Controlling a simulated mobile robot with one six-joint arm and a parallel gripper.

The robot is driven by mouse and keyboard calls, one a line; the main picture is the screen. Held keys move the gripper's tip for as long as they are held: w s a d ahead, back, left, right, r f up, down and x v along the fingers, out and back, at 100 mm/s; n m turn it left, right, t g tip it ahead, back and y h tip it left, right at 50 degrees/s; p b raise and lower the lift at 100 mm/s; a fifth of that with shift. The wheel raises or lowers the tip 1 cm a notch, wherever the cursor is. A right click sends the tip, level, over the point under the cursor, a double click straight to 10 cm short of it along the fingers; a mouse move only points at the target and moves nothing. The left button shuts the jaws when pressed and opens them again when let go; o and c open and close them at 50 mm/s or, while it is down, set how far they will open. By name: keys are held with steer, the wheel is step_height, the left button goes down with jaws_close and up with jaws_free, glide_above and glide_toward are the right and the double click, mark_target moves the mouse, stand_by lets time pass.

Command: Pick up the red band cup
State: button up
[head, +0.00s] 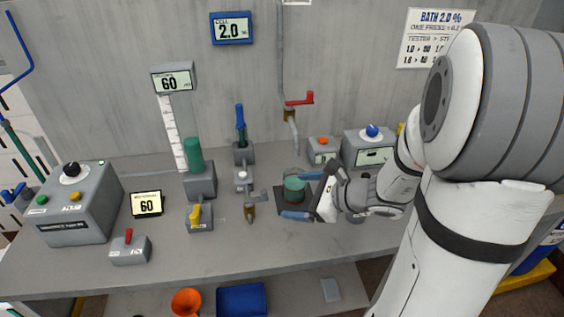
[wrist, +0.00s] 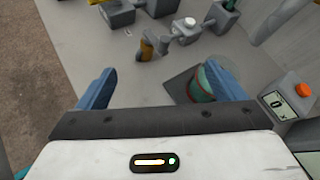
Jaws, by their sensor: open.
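A green cup (head: 293,190) with a clear upper rim and a faint reddish line stands on a dark square pad (head: 281,202) on the bench. It also shows in the wrist view (wrist: 199,88), where my right finger hides part of it. My gripper (head: 290,197) is open, with its blue fingers spread near the cup. In the wrist view my gripper (wrist: 160,72) has the cup beside its right finger, not centred, and the space in the middle is empty. I cannot tell whether a finger touches the cup.
A tap with a brown nozzle (head: 251,212) stands just left of the pad. A grey box with an orange button (head: 322,150) and one with a blue knob (head: 371,146) stand behind. A red-handled valve pipe (head: 291,116) hangs above.

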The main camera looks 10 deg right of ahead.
mark_target(304, 187)
steer(key=w+d+f+m+t+h+b, duration=0.1)
steer(key=w+d+f+m+t+h, duration=0.15)
steer(key=w+d+f+m, duration=0.35)
steer(key=shift+m+t, duration=0.55)
steer(key=shift+m, duration=0.15)
steer(key=x, duration=0.4)
steer(key=shift+w+a+r, duration=0.1)
steer(key=shift+r, duration=0.1)
steer(key=shift+x, duration=2.75)
steer(key=c, duration=1.6)
steer(key=shift+r, duration=0.1)
steer(key=shift+r+p, duration=0.1)
steer(key=shift+p, duration=0.2)
